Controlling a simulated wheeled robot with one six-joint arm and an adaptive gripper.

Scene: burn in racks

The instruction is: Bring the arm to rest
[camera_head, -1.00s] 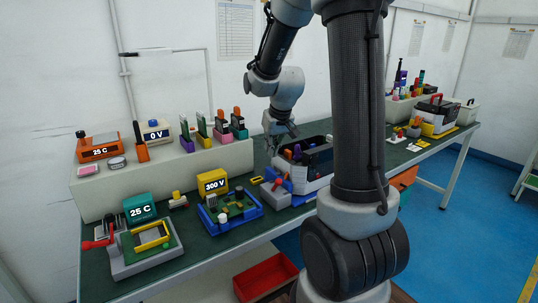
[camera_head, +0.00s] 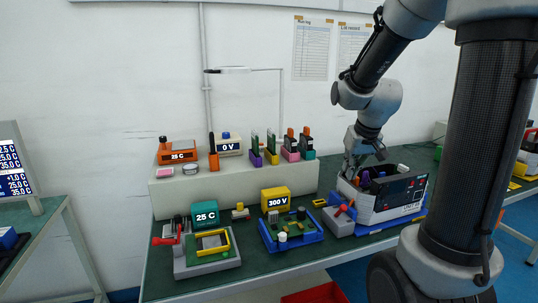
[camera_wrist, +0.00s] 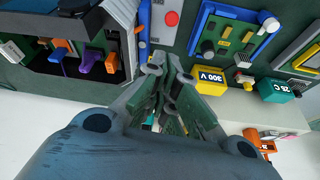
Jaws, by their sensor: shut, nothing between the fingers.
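My gripper (camera_head: 362,172) is at the end of my arm, pointing down beside the left end of the white and black rack unit (camera_head: 380,206) on the green bench. It also shows in the wrist view (camera_wrist: 165,75), with its fingers together and nothing between them. The wrist view shows the unit's open top with orange and purple parts (camera_wrist: 84,58) to the left of the fingers. My fingers look apart from these parts, though the head view does not show the gap clearly.
A grey fixture with a red knob (camera_head: 341,218) stands left of the unit. A blue tray fixture (camera_head: 291,238), yellow 300 V box (camera_head: 276,199) and teal 25 C box (camera_head: 205,214) are further left. A raised shelf (camera_head: 235,184) behind holds several coloured modules. A red bin (camera_head: 318,294) is below.

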